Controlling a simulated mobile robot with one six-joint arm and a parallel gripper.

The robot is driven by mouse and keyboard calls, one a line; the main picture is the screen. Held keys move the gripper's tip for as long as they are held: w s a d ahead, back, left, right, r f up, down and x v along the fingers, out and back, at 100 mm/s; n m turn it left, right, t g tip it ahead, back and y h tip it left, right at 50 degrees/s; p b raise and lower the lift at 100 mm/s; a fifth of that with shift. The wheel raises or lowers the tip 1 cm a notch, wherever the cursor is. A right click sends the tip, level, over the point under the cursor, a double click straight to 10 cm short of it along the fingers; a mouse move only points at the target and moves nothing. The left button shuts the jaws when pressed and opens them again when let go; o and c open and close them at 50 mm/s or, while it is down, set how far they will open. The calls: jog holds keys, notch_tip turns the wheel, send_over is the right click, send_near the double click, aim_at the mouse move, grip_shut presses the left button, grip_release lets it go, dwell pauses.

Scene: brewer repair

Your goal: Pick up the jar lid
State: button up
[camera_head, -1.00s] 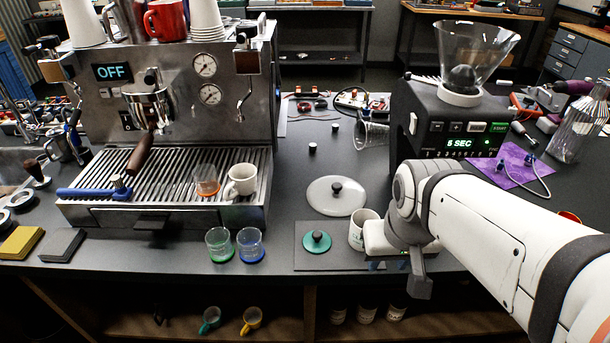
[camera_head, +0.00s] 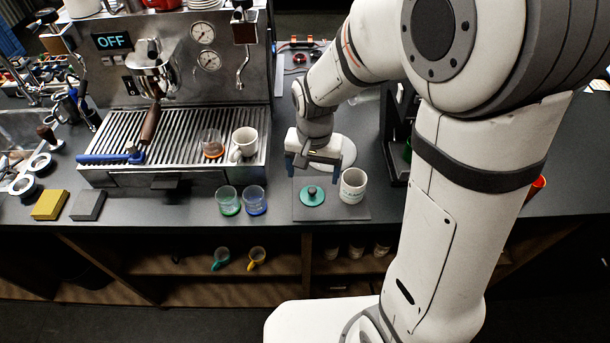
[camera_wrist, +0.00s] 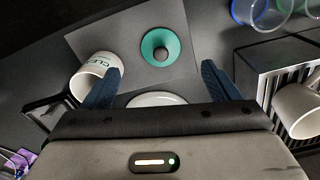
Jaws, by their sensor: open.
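A teal round lid (camera_head: 312,196) with a dark knob lies flat on a dark square mat (camera_head: 300,213). It also shows in the wrist view (camera_wrist: 174,42), beyond and between the fingertips. My gripper (camera_head: 314,174) is open and empty, above and just behind the teal lid; its blue fingers are spread apart in the wrist view (camera_wrist: 160,72). I cannot tell for certain which one is the jar lid.
A white mug (camera_head: 353,186) stands on the mat right of the teal lid, close to one finger. Two small glasses (camera_head: 229,201) stand left of the mat. The espresso machine (camera_head: 172,140) with a white cup (camera_head: 245,142) on its tray is further left.

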aim_at(312, 188)
jog(key=shift+w+f+p, duration=0.25)
jog(key=shift+f+p, duration=0.15)
jog(key=shift+f, duration=1.55)
jog(key=shift+w+f+p, duration=0.2)
jog(key=shift+f+p, duration=0.2)
jog(key=shift+f, duration=1.5)
jog(key=shift+c, duration=0.3)
jog(key=c, duration=1)
